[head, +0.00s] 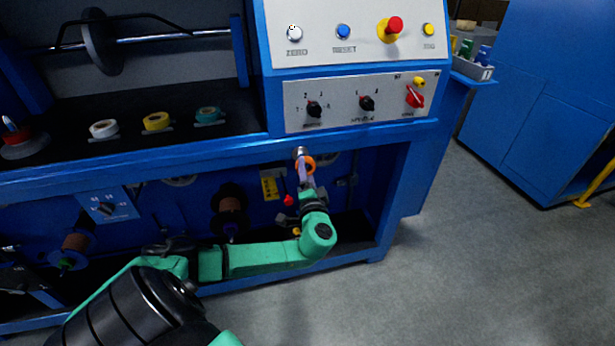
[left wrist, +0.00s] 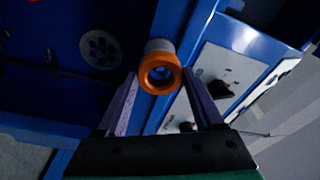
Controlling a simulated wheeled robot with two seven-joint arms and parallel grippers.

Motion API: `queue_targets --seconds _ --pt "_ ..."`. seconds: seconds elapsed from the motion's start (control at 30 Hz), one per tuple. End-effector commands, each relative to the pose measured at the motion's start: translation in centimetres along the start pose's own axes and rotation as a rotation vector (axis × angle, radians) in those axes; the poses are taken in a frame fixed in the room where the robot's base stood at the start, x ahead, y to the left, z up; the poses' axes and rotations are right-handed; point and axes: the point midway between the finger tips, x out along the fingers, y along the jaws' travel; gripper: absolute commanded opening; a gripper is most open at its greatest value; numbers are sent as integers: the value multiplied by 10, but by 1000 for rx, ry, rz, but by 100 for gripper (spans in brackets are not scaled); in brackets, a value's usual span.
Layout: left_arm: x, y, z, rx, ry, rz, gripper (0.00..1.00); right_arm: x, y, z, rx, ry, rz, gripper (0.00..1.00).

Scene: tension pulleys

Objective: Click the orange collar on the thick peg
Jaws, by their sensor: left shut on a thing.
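The orange collar (head: 307,165) is at the blue machine's front, just below the switch panel. In the left wrist view the collar (left wrist: 160,76) faces me as a ring with a dark opening. The thick grey peg (left wrist: 159,46) shows directly behind it and in line with it. Its light end also shows in the head view (head: 300,152). I cannot tell how far the collar sits on the peg. My left gripper (left wrist: 160,85) is shut on the collar, one pale purple finger on each side. My right gripper is not in view.
The switch panel (head: 360,101) with knobs juts just above my left gripper. White, yellow and teal tape rolls (head: 156,121) lie on the ledge to the left. Brown spools (head: 230,205) sit in the lower bay. Open floor (head: 480,270) lies to the right.

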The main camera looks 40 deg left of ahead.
Motion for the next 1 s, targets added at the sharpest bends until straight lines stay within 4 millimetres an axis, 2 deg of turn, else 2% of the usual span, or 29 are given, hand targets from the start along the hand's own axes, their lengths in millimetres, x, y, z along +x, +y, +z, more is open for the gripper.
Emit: queue_targets --seconds 0.43,1.0 --pt "15 0 3 0 0 -2 14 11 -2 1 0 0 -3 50" --pt "16 1 3 -1 0 0 14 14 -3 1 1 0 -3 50"
